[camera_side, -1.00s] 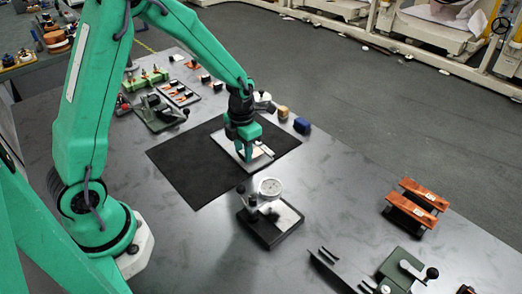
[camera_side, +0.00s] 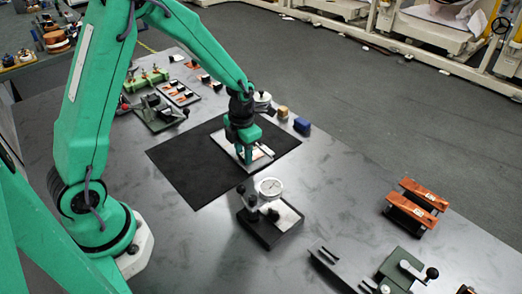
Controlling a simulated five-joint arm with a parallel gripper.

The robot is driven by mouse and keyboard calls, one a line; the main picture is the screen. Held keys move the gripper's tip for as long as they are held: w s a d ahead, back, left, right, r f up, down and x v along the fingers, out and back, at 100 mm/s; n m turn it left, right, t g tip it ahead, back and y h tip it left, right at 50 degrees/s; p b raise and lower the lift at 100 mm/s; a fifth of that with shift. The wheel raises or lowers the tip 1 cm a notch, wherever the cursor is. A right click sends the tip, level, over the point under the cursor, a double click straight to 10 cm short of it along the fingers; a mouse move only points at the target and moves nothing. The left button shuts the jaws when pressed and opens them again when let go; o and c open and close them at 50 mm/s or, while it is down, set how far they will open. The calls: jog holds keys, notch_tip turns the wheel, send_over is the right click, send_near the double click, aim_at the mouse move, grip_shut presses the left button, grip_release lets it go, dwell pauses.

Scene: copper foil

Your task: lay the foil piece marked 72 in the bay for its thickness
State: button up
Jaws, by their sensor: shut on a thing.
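My gripper (camera_side: 248,162) points down over a pale flat plate (camera_side: 228,138) on the black mat. I cannot tell whether the foil touches the plate. A tray with several slots (camera_side: 178,94) holding orange and dark pieces lies at the back left. I cannot tell which bay matches the foil.
A dial gauge (camera_side: 270,188) on a dark base stands just in front of the mat (camera_side: 185,165). A blue block (camera_side: 302,125) and a tan block (camera_side: 283,112) sit behind the mat. Orange-topped racks (camera_side: 425,195) stand at the right. The table between mat and racks is clear.

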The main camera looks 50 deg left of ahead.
jog(key=shift+f, duration=0.25)
dwell(0.4)
jog(key=o, duration=0.7)
jog(key=shift+r, duration=0.35)
jog(key=shift+r, duration=0.35)
jog(key=shift+r, duration=0.35)
jog(key=shift+r, duration=0.35)
jog(key=shift+r, duration=0.1)
